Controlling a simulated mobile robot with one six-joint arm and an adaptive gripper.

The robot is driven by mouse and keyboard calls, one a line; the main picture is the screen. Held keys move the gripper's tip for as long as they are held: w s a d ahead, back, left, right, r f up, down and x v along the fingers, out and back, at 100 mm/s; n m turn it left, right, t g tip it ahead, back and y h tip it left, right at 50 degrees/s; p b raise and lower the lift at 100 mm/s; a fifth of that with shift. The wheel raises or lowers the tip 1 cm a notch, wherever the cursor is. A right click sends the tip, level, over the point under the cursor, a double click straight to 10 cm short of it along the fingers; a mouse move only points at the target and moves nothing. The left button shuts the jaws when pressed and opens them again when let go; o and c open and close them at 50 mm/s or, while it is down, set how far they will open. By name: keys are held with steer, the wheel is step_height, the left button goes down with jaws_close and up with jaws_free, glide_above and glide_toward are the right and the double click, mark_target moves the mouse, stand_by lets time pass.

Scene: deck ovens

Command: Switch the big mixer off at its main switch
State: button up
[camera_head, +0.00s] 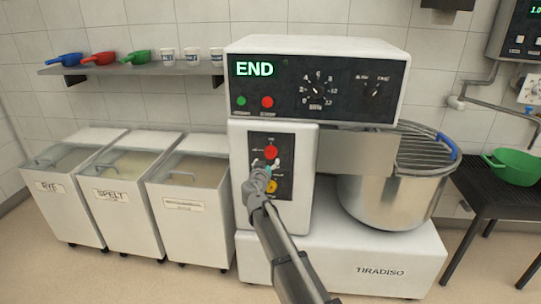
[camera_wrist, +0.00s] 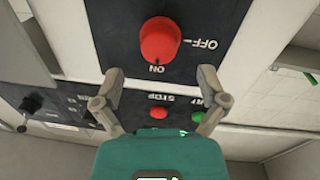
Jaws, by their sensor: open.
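The big mixer (camera_head: 340,265) is white, with a black upper panel whose display (camera_head: 255,69) reads END. A black switch plate on its front carries a red rotary main switch (camera_head: 271,152), with a yellow part (camera_head: 271,187) below. My gripper (camera_head: 266,166) is before the plate, just below the switch. In the wrist view my gripper (camera_wrist: 161,75) is open and empty, its fingers spread wide and apart from the switch.
The mixer's overhanging head has green (camera_head: 241,101) and red (camera_head: 267,102) buttons just above the plate. A steel bowl (camera_head: 390,198) with a wire guard stands right. Ingredient bins (camera_head: 190,220) stand left, under a shelf (camera_head: 140,68) of scoops and cups.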

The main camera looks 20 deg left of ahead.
mark_target(270, 155)
steer(key=shift+w+a, duration=0.25)
steer(key=shift+w, duration=1.15)
steer(key=shift+w+a, duration=0.2)
steer(key=shift+w, duration=1.2)
steer(key=c, duration=1.1)
steer(key=shift+o, duration=0.2)
